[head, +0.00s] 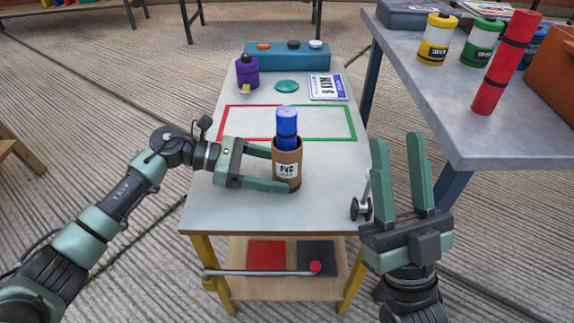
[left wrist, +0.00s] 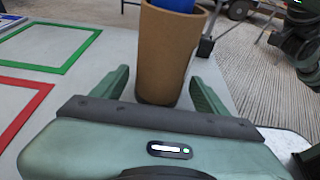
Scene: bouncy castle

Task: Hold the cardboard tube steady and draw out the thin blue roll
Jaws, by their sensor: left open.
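My right gripper (head: 403,142) is open and empty, fingers up, right of the table.
The table (head: 240,205) has a red and green outlined area (head: 335,107) behind the tube. A grey table (head: 470,130) with a red roll (head: 505,65) is at right.

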